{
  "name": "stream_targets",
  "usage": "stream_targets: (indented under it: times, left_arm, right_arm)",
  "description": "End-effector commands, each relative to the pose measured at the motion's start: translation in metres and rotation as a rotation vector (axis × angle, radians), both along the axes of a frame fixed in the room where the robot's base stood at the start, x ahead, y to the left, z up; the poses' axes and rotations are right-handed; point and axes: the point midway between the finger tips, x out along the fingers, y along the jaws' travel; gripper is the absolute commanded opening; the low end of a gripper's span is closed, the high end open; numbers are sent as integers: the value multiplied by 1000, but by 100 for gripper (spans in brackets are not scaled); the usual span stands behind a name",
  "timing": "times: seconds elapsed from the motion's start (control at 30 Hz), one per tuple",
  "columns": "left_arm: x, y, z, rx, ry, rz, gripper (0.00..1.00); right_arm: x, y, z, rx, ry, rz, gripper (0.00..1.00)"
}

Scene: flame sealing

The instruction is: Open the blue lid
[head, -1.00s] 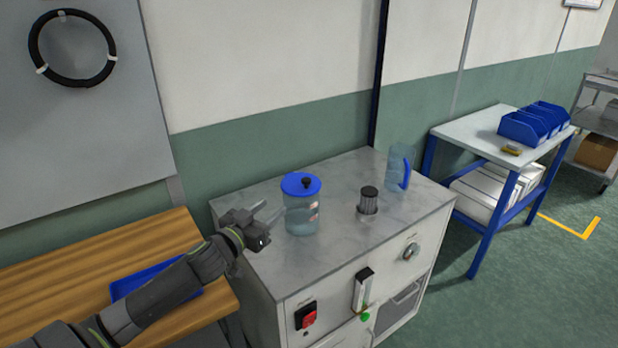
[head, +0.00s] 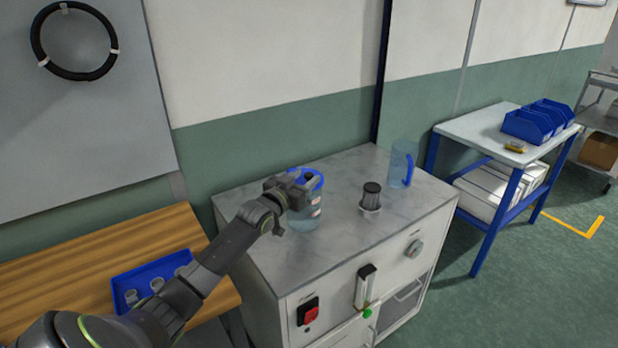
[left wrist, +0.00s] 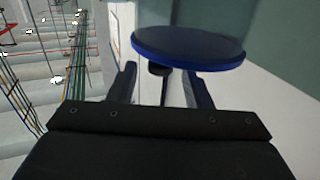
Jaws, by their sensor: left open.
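The blue lid (head: 317,181) sits on top of a clear cylindrical jar (head: 306,216) on the grey cabinet top. My left gripper (head: 302,182) is over the lid and hides much of it and its knob in the head view. In the left wrist view the lid is a dark blue disc (left wrist: 190,46) just beyond the fingers. Its black knob (left wrist: 159,70) shows between the two fingers (left wrist: 163,84), which are apart. I cannot tell whether a finger touches the knob. My right gripper is in neither view.
A dark-topped clear container (head: 371,197) and a clear pitcher with a blue handle (head: 403,164) stand right of the jar. A blue tray (head: 119,291) with several small cups lies on the wooden table at left. The cabinet top's front (head: 290,265) is clear.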

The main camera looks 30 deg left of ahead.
Motion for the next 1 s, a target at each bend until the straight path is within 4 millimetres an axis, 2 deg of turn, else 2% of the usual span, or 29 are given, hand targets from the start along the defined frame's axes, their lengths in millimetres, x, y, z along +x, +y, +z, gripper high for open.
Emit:
stream_targets:
  times: [0.1,0.23,0.6,0.93,1.0]
  left_arm:
    - [15,0,-1,-2,-1,1,45]
    - [23,0,-1,0,0,1,45]
    - [26,0,0,1,1,1,44]
    - [26,0,0,1,1,1,1]
    - [26,0,0,1,1,1,0]
  right_arm:
    - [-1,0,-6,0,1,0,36]
    - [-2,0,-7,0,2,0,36]
    - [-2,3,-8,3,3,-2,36]
    - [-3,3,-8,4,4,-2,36]
    - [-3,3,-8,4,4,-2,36]
